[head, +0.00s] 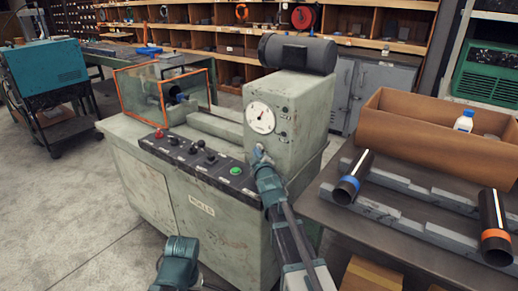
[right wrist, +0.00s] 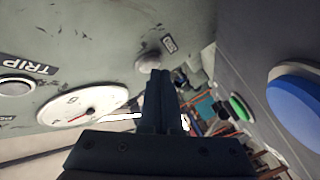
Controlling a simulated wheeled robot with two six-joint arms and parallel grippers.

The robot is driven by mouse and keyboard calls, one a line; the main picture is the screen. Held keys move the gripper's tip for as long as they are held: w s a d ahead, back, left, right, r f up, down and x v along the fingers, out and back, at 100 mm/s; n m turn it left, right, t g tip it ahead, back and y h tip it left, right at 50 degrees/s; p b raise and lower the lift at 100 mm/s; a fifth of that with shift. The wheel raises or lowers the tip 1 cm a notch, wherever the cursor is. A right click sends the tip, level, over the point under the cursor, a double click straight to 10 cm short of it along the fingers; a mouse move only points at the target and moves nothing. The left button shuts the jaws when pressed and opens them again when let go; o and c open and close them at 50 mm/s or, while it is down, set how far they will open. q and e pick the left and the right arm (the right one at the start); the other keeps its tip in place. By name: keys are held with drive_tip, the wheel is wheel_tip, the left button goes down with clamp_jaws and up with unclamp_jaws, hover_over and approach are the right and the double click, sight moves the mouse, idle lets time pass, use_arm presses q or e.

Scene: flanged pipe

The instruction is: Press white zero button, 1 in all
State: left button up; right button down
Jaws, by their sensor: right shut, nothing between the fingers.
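The grey-green machine (head: 215,205) has a dial gauge (head: 261,117) on its upright housing. My right gripper (head: 258,153) is at the housing face just below the gauge, its fingers shut and empty. In the right wrist view its fingers (right wrist: 159,75) point at a pale round button (right wrist: 149,60), with a small unreadable label beside it. The fingertips overlap the button's lower edge; I cannot tell whether they touch. The gauge (right wrist: 83,105) is left of the fingers. My right gripper hides this button in the head view. Part of my left arm shows at the bottom, without its fingers.
A green button (head: 236,170) and several black knobs (head: 195,148) are on the dark sloping panel. A TRIP button (right wrist: 15,88) is left of the gauge. An orange-framed clear guard (head: 190,82) stands at the left. A bench on the right holds pipes (head: 352,177) and a cardboard box (head: 410,110).

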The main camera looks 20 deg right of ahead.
drive_tip(key=shift+w+d, duration=0.2)
idle(0.3)
drive_tip(key=shift+s+a, duration=0.55)
drive_tip(key=shift+a, duration=0.1)
idle(0.3)
drive_tip(key=shift+s+a, duration=0.8)
drive_tip(key=shift+a, duration=0.2)
drive_tip(key=shift+s+a, duration=0.75)
drive_tip(key=shift+a, duration=0.25)
